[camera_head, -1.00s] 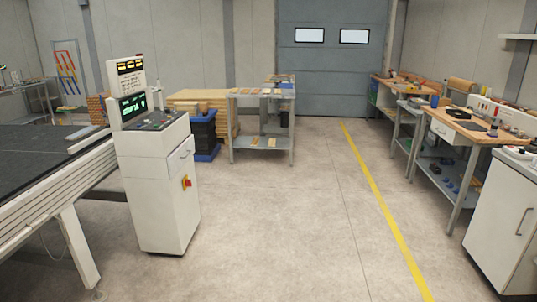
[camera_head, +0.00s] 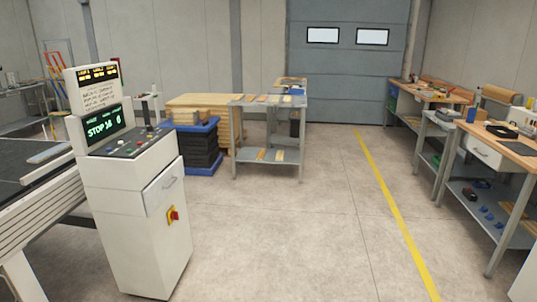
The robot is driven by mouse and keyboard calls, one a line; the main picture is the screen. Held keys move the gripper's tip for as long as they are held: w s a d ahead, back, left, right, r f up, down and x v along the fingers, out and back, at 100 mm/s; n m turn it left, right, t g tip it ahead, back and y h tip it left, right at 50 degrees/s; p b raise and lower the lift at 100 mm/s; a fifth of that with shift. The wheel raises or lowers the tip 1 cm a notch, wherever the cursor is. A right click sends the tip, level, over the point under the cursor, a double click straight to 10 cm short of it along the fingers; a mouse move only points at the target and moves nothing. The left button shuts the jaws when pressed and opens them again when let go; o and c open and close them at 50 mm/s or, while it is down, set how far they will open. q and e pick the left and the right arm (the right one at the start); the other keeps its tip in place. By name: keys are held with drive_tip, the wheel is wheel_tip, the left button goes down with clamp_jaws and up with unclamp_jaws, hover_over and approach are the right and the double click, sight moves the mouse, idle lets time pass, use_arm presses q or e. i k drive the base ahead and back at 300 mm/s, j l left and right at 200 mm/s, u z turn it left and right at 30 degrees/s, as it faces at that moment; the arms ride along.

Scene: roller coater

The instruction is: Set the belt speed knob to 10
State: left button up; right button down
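A white control cabinet (camera_head: 140,225) stands at the left beside the conveyor. Its sloped control panel (camera_head: 134,144) carries several small buttons and knobs, too small to tell which one is the belt speed knob. A green-lit display (camera_head: 103,125) above the panel reads "STOP" with a figure beside it. A second display with yellow characters (camera_head: 98,74) and a printed sheet (camera_head: 98,95) are above that. A red switch on a yellow plate (camera_head: 173,215) is on the cabinet's side. Neither of my grippers is in view.
The dark conveyor bed (camera_head: 30,160) runs along the left edge. A grey metal table (camera_head: 268,103) with flat boards stands behind, next to dark stacked crates (camera_head: 197,148). Workbenches (camera_head: 505,142) line the right side. The concrete floor (camera_head: 285,240) in the middle is clear.

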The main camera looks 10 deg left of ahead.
sight(149, 129)
drive_tip(key=i+u, duration=0.1)
drive_tip(key=i, duration=0.6)
drive_tip(key=i+l+u, duration=0.1)
drive_tip(key=i, duration=0.6)
drive_tip(key=i+u, duration=0.25)
drive_tip(key=i, duration=0.2)
drive_tip(key=i+u, duration=0.3)
drive_tip(key=i, duration=0.15)
drive_tip(key=i+l+u, duration=0.25)
drive_tip(key=i, duration=0.2)
drive_tip(key=i+l+u, duration=0.25)
drive_tip(key=i, duration=0.2)
